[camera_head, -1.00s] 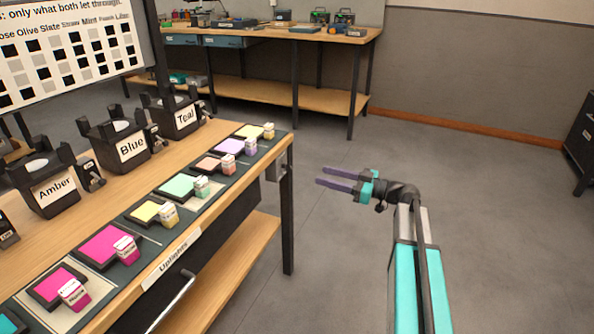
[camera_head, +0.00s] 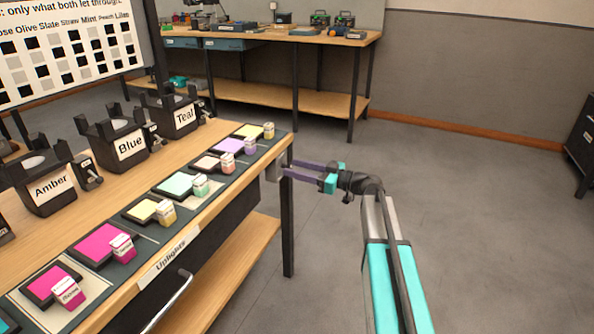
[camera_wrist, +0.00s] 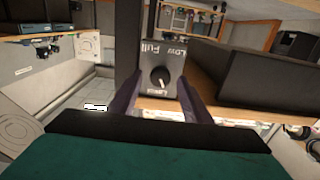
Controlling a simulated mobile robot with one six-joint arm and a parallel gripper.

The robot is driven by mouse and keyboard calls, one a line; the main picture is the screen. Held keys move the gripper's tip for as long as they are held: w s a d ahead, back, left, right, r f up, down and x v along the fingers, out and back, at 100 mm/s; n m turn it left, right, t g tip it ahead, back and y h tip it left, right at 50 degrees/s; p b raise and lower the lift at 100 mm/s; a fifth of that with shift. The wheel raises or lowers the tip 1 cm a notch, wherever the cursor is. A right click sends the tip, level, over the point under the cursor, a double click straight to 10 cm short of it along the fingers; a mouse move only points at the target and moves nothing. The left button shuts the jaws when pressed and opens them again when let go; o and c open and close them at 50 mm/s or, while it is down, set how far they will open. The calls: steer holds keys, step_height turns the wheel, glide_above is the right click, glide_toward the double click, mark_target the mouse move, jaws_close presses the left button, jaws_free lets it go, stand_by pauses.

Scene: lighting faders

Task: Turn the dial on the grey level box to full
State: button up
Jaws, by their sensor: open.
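The grey level box (camera_head: 272,171) is fixed at the right end of the workbench, by the corner leg. In the wrist view its face (camera_wrist: 176,60) shows a round black dial (camera_wrist: 160,78) with a white pointer mark. "Low" and "Full" are lettered above the dial, and a further word below it is hard to read. My gripper (camera_head: 290,170) is open, its two purple fingers pointing left at the box. In the wrist view the fingers (camera_wrist: 158,98) lie to either side below the dial, which sits between their lines. I cannot tell whether they touch it.
The workbench (camera_head: 160,165) carries a row of coloured gel swatches with small labelled blocks, and lamp holders marked Amber, Blue and Teal. A second bench (camera_head: 270,97) stands behind. The floor (camera_head: 450,230) to the right is clear.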

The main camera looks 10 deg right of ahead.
steer(key=shift+c, duration=0.4)
steer(key=c, duration=0.9)
steer(key=shift+c, duration=0.2)
